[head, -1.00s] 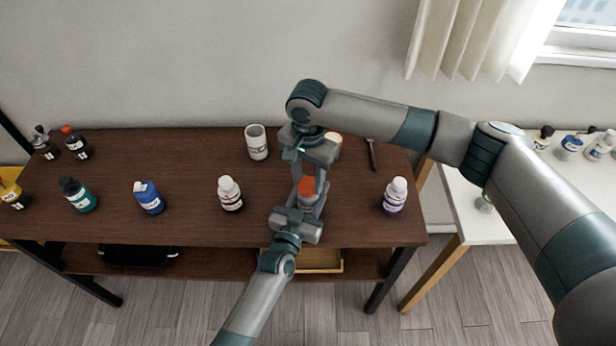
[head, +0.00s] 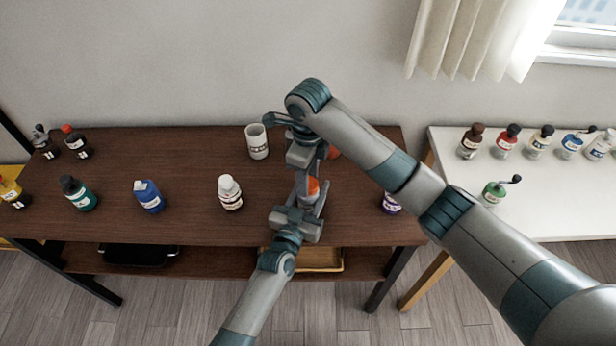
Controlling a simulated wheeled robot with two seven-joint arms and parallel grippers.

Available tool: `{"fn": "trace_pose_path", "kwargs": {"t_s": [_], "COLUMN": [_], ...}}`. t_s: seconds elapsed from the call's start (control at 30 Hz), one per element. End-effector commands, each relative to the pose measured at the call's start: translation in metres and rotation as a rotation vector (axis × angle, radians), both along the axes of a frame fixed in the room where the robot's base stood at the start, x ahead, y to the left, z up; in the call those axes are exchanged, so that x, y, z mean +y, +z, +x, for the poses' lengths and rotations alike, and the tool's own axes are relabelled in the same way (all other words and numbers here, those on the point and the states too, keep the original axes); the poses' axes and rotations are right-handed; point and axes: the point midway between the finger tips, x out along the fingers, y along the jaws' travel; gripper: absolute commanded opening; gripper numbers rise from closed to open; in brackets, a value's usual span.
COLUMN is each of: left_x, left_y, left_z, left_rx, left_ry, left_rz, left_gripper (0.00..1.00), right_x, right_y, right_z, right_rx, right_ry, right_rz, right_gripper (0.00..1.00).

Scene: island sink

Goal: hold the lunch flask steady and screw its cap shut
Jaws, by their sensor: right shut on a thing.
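The lunch flask (head: 309,202) stands upright on the dark brown table in the head view, with an orange-red cap (head: 313,186) on top. My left gripper (head: 308,204) reaches in from the front, its fingers on both sides of the flask body and shut on it. My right gripper (head: 308,182) comes down from above and is shut on the cap. Its fingers and wrist hide part of the cap, and the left fingers hide most of the flask body. I cannot tell how tightly the cap sits.
A white mug (head: 257,143) and a white bottle (head: 230,192) stand left of the flask. A purple-labelled bottle (head: 391,203) is partly behind my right arm. Blue (head: 149,197) and teal (head: 79,194) bottles stand farther left. A white table (head: 540,185) with several bottles is at right.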

Motion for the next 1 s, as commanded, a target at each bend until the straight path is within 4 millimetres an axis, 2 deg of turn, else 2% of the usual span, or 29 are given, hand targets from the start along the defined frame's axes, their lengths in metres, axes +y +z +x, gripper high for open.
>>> {"fn": "trace_pose_path", "kwargs": {"t_s": [0.3, 0.33, 0.4, 0.77, 1.0], "left_x": [0.0001, 0.0001, 0.0002, 0.0002, 0.0002], "left_y": [-0.0013, -0.0013, -0.0013, -0.0013, -0.0013], "left_z": [-0.0005, -0.0005, -0.0005, -0.0005, -0.0005], "left_rx": [0.003, 0.003, 0.003, 0.003, 0.002], "left_ry": [0.0, 0.0, 0.0, 0.0, 0.0], "left_rz": [0.001, 0.001, 0.001, 0.001, 0.001], "left_gripper": [0.0, 0.0, 0.0, 0.0, 0.0], "right_x": [-0.0004, -0.0003, -0.0004, -0.0002, 0.0006], "right_y": [0.001, 0.001, 0.0009, 0.0005, 0.0031], "right_z": [0.0005, 0.0005, 0.0004, 0.0002, 0.0009], "right_rx": [-0.002, -0.002, -0.002, -0.001, -0.004], "right_ry": [-0.021, -0.021, -0.02, -0.008, 0.124], "right_rz": [-0.001, -0.001, -0.001, 0.0, 0.001], "right_gripper": [0.18, 0.46, 0.57, 0.54, 0.54]}}
